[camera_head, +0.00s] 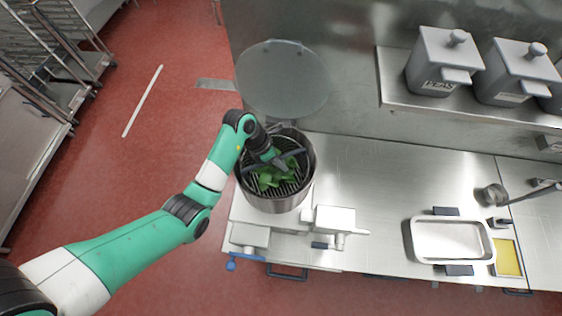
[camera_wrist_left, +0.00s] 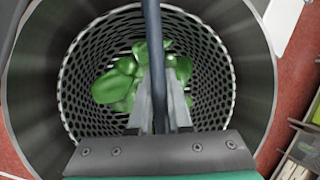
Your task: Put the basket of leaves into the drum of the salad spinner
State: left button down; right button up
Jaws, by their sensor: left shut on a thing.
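The salad spinner's drum (camera_head: 277,203) is a round steel vessel, open at the top, at the left end of the counter. The perforated basket (camera_wrist_left: 215,75) sits inside the drum's wall (camera_wrist_left: 262,70), roughly centred in it. Green leaves (camera_head: 268,181) lie in the basket, and they also show in the left wrist view (camera_wrist_left: 118,88). My left gripper (camera_head: 276,160) points down over the drum's mouth. Its fingers (camera_wrist_left: 160,95) are shut on the dark bar (camera_wrist_left: 153,25) that spans the basket. The basket's underside is hidden, so I cannot tell whether it rests on the drum's bottom. My right gripper is out of view.
A round, see-through lid (camera_head: 282,80) stands raised behind the drum. A grey block with a spout (camera_head: 335,220) is at the drum's front right. A white tray (camera_head: 452,241) lies farther right. Canisters (camera_head: 445,62) stand on the wall shelf. The middle counter is clear.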

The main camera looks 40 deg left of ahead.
pick_arm(q)
jog(key=shift+f, duration=0.1)
jog(key=c, duration=0.8)
grip_release()
jog(key=shift+o, duration=0.4)
jog(key=o, duration=0.4)
jog(key=shift+o, duration=0.2)
jog(key=p+v, duration=0.7)
jog(key=p, duration=0.1)
jog(key=shift+p, duration=0.35)
